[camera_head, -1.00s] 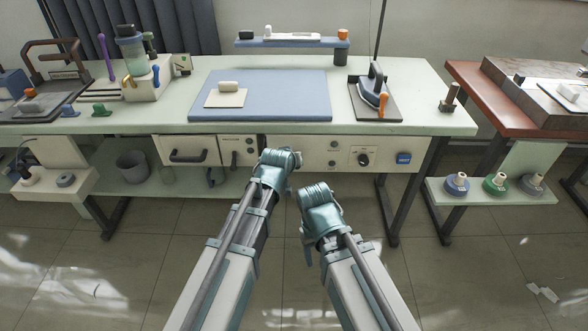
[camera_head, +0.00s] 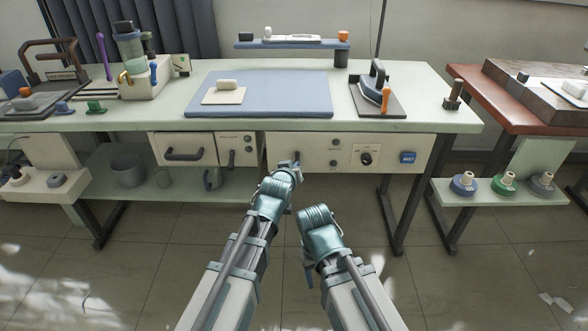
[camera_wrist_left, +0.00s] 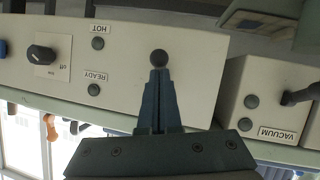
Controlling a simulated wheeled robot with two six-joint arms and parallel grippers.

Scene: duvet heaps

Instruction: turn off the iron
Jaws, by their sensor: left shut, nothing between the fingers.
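The iron (camera_head: 369,88) stands on a dark rest (camera_head: 393,107) at the right of the worktable, its orange part toward me. Below, the white front panel (camera_head: 312,153) carries a black knob (camera_head: 366,158) and a blue switch (camera_head: 407,157). In the left wrist view, upside down, the knob (camera_wrist_left: 40,54) has an "off" mark beside it. My left gripper (camera_head: 296,160) is shut and empty in front of the panel, left of the knob. Its fingers (camera_wrist_left: 159,75) point at a dark round spot; contact cannot be told. My right gripper's fingers are hidden behind its wrist (camera_head: 322,235).
HOT (camera_wrist_left: 98,43) and READY (camera_wrist_left: 94,90) indicators lie between the knob and my left fingers. A VACUUM panel (camera_head: 236,150) and drawer (camera_head: 188,150) are to the left. A blue pad (camera_head: 265,95) lies on the table.

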